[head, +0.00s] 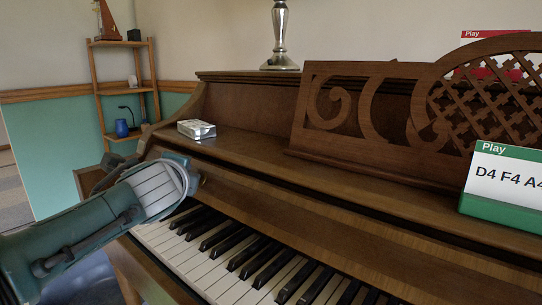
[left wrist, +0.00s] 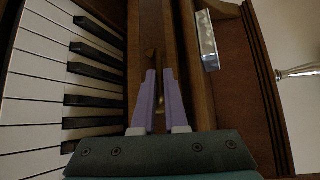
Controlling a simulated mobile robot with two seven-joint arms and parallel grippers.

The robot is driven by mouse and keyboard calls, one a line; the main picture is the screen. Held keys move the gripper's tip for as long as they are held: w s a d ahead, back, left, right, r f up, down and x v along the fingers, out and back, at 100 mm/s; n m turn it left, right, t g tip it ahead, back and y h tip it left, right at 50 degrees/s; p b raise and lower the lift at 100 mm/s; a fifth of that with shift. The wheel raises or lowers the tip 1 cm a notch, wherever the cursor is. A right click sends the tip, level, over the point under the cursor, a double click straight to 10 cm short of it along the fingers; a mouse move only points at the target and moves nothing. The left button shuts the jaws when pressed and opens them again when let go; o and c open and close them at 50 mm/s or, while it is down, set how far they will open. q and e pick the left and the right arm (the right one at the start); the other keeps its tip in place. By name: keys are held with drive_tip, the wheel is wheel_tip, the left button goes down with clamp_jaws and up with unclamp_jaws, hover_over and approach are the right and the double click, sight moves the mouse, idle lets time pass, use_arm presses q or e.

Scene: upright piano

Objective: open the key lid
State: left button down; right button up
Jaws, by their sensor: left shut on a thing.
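The key lid (head: 290,217) is a brown wooden panel above the keyboard; white and black keys (head: 215,245) show uncovered below its front edge. My left gripper (head: 194,181) is at the left end of the lid, its fingertips mostly hidden behind my wrist in the head view. In the left wrist view, its two purple fingers (left wrist: 159,75) are close together over the brown wood beside the keys (left wrist: 45,95). They are shut on a narrow piece there, seemingly part of the key lid (left wrist: 148,50). My right gripper is not in view.
A small silver box (head: 197,129) lies on the piano ledge near my left gripper. A music stand (head: 330,130) with a green-edged card (head: 505,182) stands to the right. A silver candlestick base (head: 280,45) is on top. A wooden shelf (head: 97,85) stands behind at left.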

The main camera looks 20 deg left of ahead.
use_arm(q)
drive_tip(key=shift+w+d+r, duration=0.2)
drive_tip(key=shift+w, duration=0.55)
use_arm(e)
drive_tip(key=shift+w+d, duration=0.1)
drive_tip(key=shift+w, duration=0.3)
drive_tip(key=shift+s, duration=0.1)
use_arm(q)
drive_tip(key=c, duration=1)
unclamp_jaws()
drive_tip(key=shift+f, duration=0.1)
drive_tip(key=shift+s, duration=0.1)
